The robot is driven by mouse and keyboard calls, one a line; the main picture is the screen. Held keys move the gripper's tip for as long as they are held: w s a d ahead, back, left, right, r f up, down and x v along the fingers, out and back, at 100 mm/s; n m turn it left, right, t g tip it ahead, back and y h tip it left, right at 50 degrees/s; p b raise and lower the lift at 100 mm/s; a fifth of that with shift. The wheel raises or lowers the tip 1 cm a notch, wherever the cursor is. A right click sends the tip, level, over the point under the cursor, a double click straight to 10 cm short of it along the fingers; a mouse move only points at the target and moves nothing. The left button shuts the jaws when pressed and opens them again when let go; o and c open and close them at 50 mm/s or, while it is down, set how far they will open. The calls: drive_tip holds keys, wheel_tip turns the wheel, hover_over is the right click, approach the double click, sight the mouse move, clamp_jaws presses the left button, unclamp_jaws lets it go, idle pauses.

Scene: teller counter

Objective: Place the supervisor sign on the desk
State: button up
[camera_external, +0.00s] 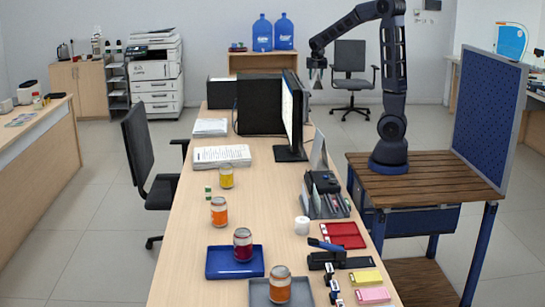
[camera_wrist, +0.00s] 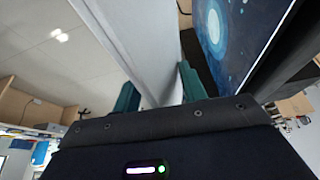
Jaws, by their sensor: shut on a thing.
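My gripper (camera_external: 317,74) hangs high above the desk (camera_external: 180,255), right of the monitor's top in the external view, pointing down. In the wrist view its teal fingers (camera_wrist: 157,92) are closed on a pale grey-white panel, which I take to be the supervisor sign (camera_wrist: 145,40). The panel runs away from the fingers toward the top of the view. No lettering shows on it. In the external view the held thing is too small to make out clearly.
A monitor (camera_external: 291,112), a pale upright panel (camera_external: 318,150) and a pen organizer (camera_external: 326,195) stand on the desk. Several jars, blue and grey trays, papers (camera_external: 221,156) and stamps crowd it. Bare desk shows at the front left. A blue divider (camera_external: 488,115) stands right.

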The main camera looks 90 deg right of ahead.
wheel_tip(320, 180, down, 37)
drive_tip(key=shift+f, duration=0.1)
idle(0.8)
drive_tip(key=o, duration=1)
drive_tip(key=v, duration=1.2)
drive_tip(key=shift+w, duration=0.1)
